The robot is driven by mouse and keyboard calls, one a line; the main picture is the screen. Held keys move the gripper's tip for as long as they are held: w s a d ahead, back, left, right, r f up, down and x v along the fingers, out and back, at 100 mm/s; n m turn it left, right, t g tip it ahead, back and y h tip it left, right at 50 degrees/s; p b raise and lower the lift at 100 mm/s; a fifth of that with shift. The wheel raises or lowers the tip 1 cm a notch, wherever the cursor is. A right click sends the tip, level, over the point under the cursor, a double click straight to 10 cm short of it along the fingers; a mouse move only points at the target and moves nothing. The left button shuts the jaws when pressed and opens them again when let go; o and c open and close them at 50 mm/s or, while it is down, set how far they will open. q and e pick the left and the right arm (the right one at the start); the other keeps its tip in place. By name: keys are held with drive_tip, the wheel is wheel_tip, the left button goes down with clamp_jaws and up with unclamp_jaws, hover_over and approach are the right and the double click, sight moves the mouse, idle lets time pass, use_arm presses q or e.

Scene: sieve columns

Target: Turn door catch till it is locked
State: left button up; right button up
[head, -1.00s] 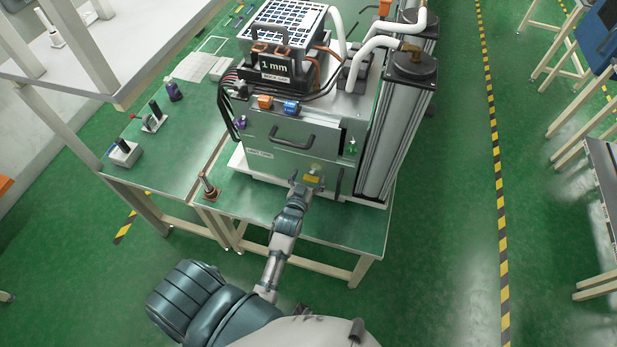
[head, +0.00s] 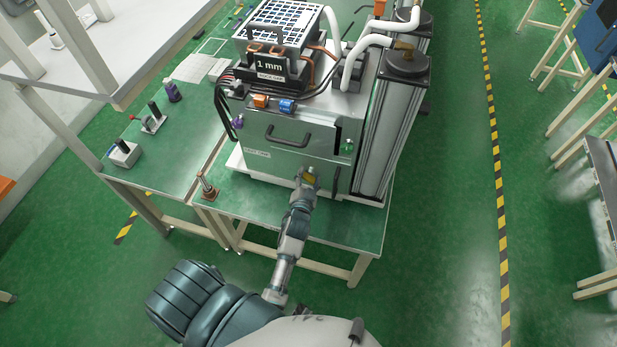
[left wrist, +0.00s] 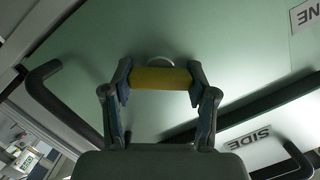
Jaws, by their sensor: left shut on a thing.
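The yellow door catch (head: 308,176) is on the lower front of the grey sieve cabinet (head: 262,150), below a dark bar handle (head: 288,136). My left gripper (head: 305,181) is at the catch, shut on it. In the left wrist view the yellow catch (left wrist: 160,78) lies across between the two fingers of the left gripper (left wrist: 159,84), with a silver rounded part behind it. The door panel looks tilted in that view. I cannot read from the frames whether the catch is locked. My right gripper is not in view.
A dark upright handle (head: 336,182) is just right of the catch. A tall column (head: 380,140) stands at the cabinet's right. A small post (head: 208,186) stands on the green table (head: 290,222) at left. The floor right of the table is clear.

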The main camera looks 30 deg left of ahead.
use_arm(q)
drive_tip(key=m+y, duration=0.1)
drive_tip(key=m, duration=0.3)
drive_tip(key=shift+d+f+m, duration=0.1)
drive_tip(key=shift+f+m, duration=0.05)
drive_tip(key=shift+m, duration=0.25)
drive_tip(key=o, duration=1.4)
drive_tip(key=shift+w, duration=0.1)
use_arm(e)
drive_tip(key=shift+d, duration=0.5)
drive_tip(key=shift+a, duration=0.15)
